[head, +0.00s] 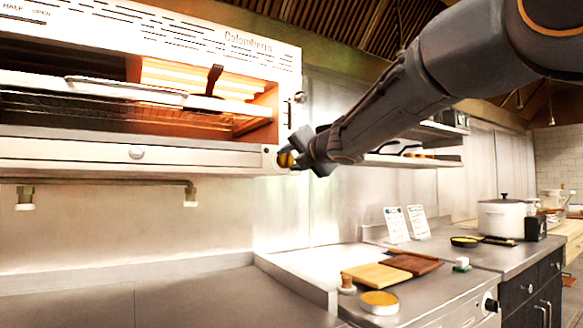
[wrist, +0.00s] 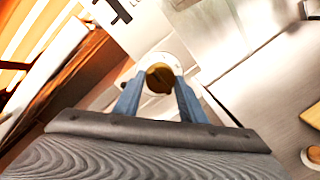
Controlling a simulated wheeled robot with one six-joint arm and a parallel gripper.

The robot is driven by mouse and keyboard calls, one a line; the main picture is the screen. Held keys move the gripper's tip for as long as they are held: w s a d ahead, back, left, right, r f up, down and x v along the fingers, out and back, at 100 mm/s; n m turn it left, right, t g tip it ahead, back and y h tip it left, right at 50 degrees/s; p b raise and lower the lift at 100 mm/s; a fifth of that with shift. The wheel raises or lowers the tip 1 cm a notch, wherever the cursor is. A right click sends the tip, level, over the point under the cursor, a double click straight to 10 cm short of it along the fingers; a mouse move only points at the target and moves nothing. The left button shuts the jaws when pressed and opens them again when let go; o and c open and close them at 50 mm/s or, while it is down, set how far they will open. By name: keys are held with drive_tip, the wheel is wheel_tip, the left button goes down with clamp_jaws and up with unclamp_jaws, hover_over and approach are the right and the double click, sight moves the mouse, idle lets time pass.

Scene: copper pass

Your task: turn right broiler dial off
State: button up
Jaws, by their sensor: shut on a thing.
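The broiler (head: 60,152) is mounted on the wall at the upper left of the head view, its inside glowing orange. The right broiler dial (head: 286,159) is a round brass-coloured knob at the lower right corner of the broiler front. In the wrist view the dial (wrist: 160,77) lies between the two blue fingertips. My gripper (wrist: 160,88) is shut on the dial, one finger on each side. In the head view my gripper (head: 297,158) reaches the dial from the right and partly hides it. The dial's markings are too small to read.
A pale tray (head: 125,92) and a dark upright handle (head: 214,80) are in the broiler opening. Below right, the steel counter (head: 318,262) holds cutting boards (head: 378,274) and a yellow-topped dish (head: 379,302). A white pot (head: 502,217) stands farther back. The space under the broiler is clear.

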drive_tip(key=shift+n, duration=0.4)
drive_tip(key=o, duration=1.1)
drive_tip(key=shift+c, duration=0.2)
drive_tip(key=v, duration=0.7)
drive_tip(key=shift+s+d+b, duration=0.15)
drive_tip(key=shift+s+b, duration=0.15)
drive_tip(key=shift+s, duration=0.05)
drive_tip(key=shift+f, duration=0.1)
